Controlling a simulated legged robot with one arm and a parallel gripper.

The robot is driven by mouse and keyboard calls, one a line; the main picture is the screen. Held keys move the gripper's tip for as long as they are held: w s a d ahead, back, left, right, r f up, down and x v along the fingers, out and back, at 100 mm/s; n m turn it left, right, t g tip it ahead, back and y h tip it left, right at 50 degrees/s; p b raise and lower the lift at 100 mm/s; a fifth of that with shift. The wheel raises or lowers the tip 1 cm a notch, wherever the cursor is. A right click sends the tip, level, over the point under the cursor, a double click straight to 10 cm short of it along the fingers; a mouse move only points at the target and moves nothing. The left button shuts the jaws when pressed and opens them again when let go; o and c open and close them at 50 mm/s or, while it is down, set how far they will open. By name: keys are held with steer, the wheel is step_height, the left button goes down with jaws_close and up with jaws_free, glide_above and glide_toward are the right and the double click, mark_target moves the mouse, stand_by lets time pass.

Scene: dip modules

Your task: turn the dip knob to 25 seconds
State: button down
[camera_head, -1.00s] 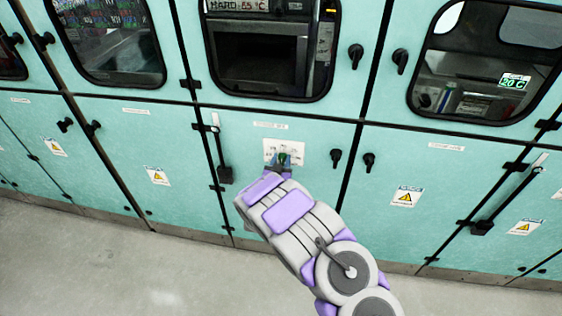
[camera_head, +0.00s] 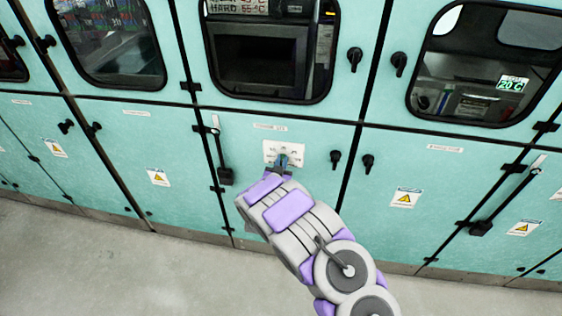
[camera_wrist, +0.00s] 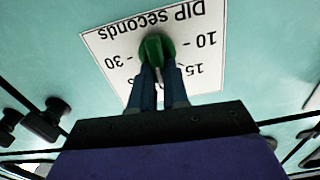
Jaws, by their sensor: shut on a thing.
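The dip knob (camera_wrist: 155,48) is green and sits on a white dial label (camera_wrist: 115,50) that reads "DIP seconds", upside down in the wrist view. The marks 10, 15 and 30 are legible; my fingers cover the label between 15 and 30, so I cannot tell the knob's exact setting. My gripper (camera_wrist: 158,75) is shut on the knob, with its two dark fingers against it. In the head view the label (camera_head: 270,148) is on the teal cabinet front, and my gripper (camera_head: 282,165) reaches it from below, hiding most of the knob.
Black door latches (camera_head: 336,157) stick out right of the label. A black lever handle (camera_head: 224,175) hangs to its left. Windowed cabinets (camera_head: 260,55) stand above. The grey floor (camera_head: 120,270) in front is clear.

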steer(key=shift+d+f+m+p, duration=0.1)
steer(key=shift+d+m+p, duration=0.1)
steer(key=shift+m+p, duration=1.2)
steer(key=shift+d+f+m+p, duration=0.1)
steer(key=shift+d+m+p, duration=0.05)
steer(key=shift+m+p, duration=1.15)
steer(key=shift+d+m+p, duration=0.2)
steer(key=shift+m+p, duration=1.1)
steer(key=shift+p, duration=0.15)
steer(key=shift+f, duration=0.1)
steer(key=c, duration=1.1)
jaws_free()
steer(key=shift+s, duration=0.2)
steer(key=s, duration=0.5)
steer(key=s+a+p, duration=0.1)
steer(key=s, duration=0.5)
steer(key=s+p, duration=0.1)
steer(key=s, duration=0.5)
steer(key=shift+a, duration=0.3)
steer(key=shift+w, duration=0.1)
